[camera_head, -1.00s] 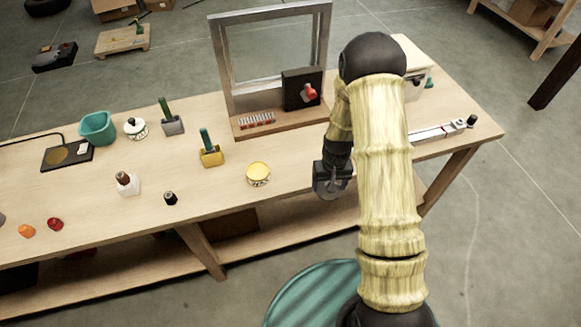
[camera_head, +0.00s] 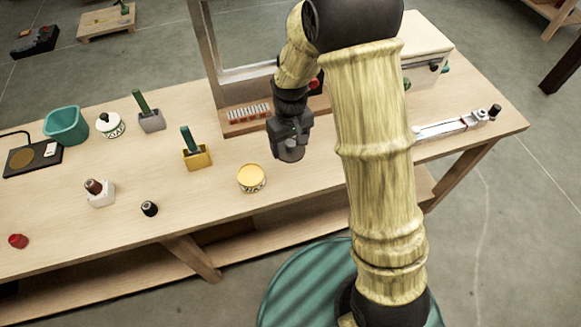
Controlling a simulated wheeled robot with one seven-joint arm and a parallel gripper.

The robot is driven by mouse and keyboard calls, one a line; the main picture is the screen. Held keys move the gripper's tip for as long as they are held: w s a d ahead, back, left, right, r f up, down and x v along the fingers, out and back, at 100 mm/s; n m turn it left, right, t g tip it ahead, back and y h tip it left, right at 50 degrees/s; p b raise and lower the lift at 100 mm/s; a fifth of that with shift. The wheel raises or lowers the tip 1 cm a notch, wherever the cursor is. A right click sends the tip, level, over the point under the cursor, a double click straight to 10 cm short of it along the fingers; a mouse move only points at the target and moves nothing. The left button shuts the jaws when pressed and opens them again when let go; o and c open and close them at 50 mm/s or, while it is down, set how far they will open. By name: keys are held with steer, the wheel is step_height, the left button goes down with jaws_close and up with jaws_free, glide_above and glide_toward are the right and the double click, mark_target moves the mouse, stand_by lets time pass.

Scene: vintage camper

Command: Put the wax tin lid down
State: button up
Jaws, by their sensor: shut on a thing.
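My gripper (camera_head: 289,150) is above the bench top, to the right of and a little behind the wax tin. It is shut on a small grey, round-edged thing at its tip, which I take to be the wax tin lid (camera_head: 291,156); the gripper hides much of it. The height of the lid above the wood is hard to tell. The wax tin (camera_head: 252,179) stands upright on the bench, with a yellow top and a patterned pale side. It is apart from my gripper.
The wooden bench (camera_head: 300,185) has free room right of the tin. Behind my gripper is a framed stand with a row of small pieces (camera_head: 249,113). A yellow block holder (camera_head: 197,160), a small black bottle (camera_head: 149,208) and a white patterned pot (camera_head: 110,126) stand left.

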glide_above(290, 170)
steer(key=shift+s+f+p, duration=0.1)
steer(key=shift+f+p, duration=0.35)
steer(key=shift+f, duration=2.45)
steer(key=shift+f+p, duration=0.4)
steer(key=shift+f, duration=1.7)
steer(key=shift+f, duration=0.2)
steer(key=o, duration=1)
steer(key=shift+r, duration=0.1)
